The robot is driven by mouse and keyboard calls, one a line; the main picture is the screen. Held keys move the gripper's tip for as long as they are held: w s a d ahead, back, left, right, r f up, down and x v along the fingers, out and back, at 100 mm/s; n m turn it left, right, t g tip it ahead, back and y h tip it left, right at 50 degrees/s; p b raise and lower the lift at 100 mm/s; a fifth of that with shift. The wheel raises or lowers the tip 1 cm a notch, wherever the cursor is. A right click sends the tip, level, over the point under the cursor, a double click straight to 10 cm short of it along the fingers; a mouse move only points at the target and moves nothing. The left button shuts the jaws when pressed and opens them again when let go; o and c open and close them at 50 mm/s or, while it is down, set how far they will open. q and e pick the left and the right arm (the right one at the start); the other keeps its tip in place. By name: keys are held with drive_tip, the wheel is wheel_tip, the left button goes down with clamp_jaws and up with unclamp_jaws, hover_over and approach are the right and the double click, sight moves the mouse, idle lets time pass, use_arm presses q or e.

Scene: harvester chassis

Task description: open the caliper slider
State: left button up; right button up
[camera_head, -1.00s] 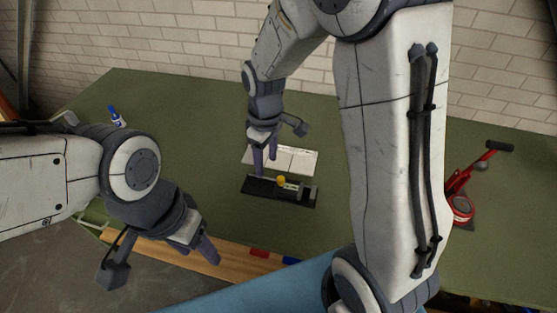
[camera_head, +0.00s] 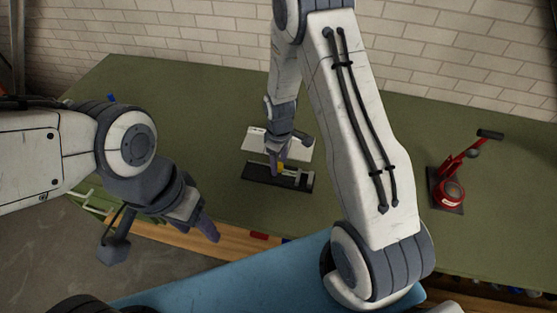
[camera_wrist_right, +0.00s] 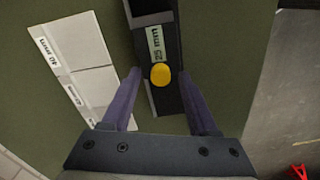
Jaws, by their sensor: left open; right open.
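The caliper (camera_head: 252,178) is a dark flat bar with a yellow knob (camera_head: 282,168) and pale sliding parts, lying on the green table. In the right wrist view the bar (camera_wrist_right: 165,98) carries a "25 mm" label (camera_wrist_right: 155,42) and the round yellow knob (camera_wrist_right: 160,76). My right gripper (camera_head: 277,169) is over the bar at the knob. In the right wrist view my right gripper (camera_wrist_right: 160,84) is open, with a finger on each side of the knob; contact cannot be told. My left gripper (camera_head: 208,230) is open and empty near the table's front edge, away from the caliper.
A white card (camera_head: 300,150) with size labels lies behind the caliper; it also shows in the right wrist view (camera_wrist_right: 95,85). A red lever tool (camera_head: 449,190) stands at the right. A brick wall is behind.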

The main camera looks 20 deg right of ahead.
drive_tip(key=shift+f, duration=0.15)
clamp_jaws()
drive_tip(key=shift+w, duration=0.15)
idle(1.2)
